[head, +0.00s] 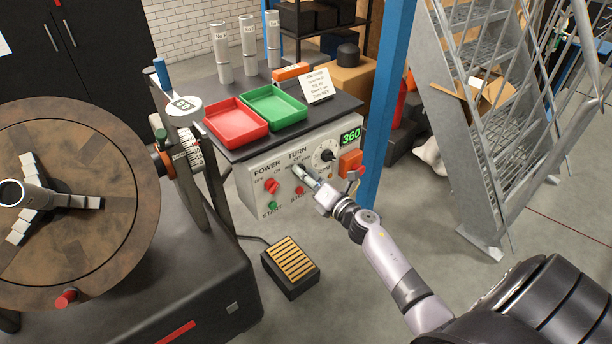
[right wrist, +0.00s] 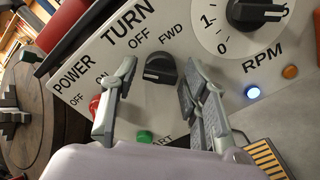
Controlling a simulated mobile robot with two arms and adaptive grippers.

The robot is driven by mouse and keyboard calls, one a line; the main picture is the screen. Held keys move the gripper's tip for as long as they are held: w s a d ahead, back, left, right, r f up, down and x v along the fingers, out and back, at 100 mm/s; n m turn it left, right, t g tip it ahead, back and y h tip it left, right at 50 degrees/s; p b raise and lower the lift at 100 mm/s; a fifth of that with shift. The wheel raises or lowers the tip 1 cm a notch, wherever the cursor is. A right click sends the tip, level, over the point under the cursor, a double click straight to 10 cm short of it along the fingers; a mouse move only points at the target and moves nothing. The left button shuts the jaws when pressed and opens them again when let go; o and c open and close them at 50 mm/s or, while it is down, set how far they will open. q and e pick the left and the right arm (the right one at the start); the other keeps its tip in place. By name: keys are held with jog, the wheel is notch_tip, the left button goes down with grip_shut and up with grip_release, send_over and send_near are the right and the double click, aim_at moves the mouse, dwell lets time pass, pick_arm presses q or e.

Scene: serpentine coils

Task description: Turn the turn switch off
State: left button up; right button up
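The turn switch (right wrist: 160,68) is a black knob under the "TURN" label on the grey control panel (head: 245,190). "OFF" and "FWD" are printed above it. I cannot tell for sure which mark it points to. My right gripper (head: 308,174) is in front of the panel and hides most of the switch in the head view. In the right wrist view this gripper (right wrist: 160,88) is open, one finger on each side of the switch. I see no clear contact. My left gripper is not in view.
A red power knob (head: 271,185), green start button (head: 272,205) and red button (head: 300,190) are close by. Red (head: 206,112) and green (head: 246,100) trays lie on top.

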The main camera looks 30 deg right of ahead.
grip_shut()
jog(key=shift+m, duration=0.4)
jog(key=shift+m+p, duration=1.3)
jog(key=shift+m, duration=2.2)
jog(key=shift+o, duration=1.2)
grip_release()
jog(key=shift+s, duration=0.1)
